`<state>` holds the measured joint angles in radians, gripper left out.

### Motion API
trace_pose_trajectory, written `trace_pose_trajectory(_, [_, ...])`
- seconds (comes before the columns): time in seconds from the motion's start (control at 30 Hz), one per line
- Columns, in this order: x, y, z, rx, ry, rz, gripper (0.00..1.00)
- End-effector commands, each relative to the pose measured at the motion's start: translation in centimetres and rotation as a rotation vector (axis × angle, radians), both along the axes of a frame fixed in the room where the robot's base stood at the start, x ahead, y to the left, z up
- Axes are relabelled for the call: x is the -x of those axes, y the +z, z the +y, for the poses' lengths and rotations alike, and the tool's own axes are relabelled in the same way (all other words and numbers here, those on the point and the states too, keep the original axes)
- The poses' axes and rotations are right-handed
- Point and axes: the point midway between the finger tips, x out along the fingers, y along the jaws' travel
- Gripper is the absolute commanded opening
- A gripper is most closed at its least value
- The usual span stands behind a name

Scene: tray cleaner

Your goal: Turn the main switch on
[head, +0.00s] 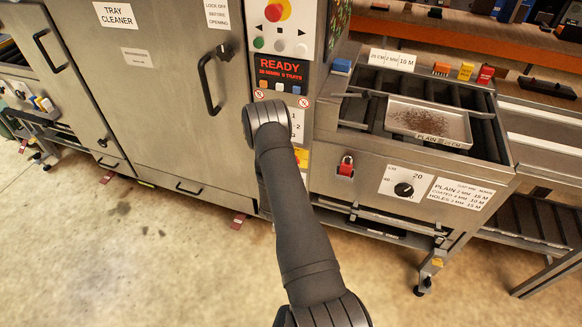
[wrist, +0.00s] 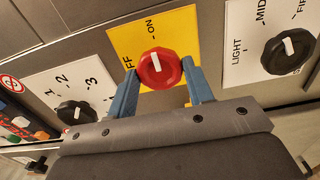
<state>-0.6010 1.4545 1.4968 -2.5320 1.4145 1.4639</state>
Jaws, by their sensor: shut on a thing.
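The main switch is a red knob (wrist: 160,69) with a white pointer bar, on a yellow plate (wrist: 183,32) marked ON and OFF in the wrist view. The bar runs nearly straight up the picture, roughly in line with the ON tick. My gripper (wrist: 160,79) has one blue finger on each side of the knob and is shut on it. In the head view a sliver of the yellow plate (head: 302,157) shows beside my arm; the knob and my gripper are hidden behind the arm.
A dial marked 1, 2, 3 (wrist: 75,113) sits left of the knob and a LIGHT/MID dial (wrist: 290,47) right. Above are a READY display (head: 280,68) and a red emergency button (head: 278,9).

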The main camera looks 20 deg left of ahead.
Motion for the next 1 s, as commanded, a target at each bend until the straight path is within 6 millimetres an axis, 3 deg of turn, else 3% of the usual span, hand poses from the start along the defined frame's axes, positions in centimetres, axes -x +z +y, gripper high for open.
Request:
trace_pose_trajectory(0.47, [0.08,-0.08,-0.01,-0.014,0.001,0.002,0.24])
trace_pose_trajectory(0.5, [0.08,-0.08,-0.01,-0.014,0.001,0.002,0.51])
trace_pose_trajectory(0.6, [0.07,-0.06,0.00,-0.014,0.000,0.002,0.69])
trace_pose_trajectory(1.0, [0.87,-0.04,0.09,-0.013,0.002,0.001,0.69])
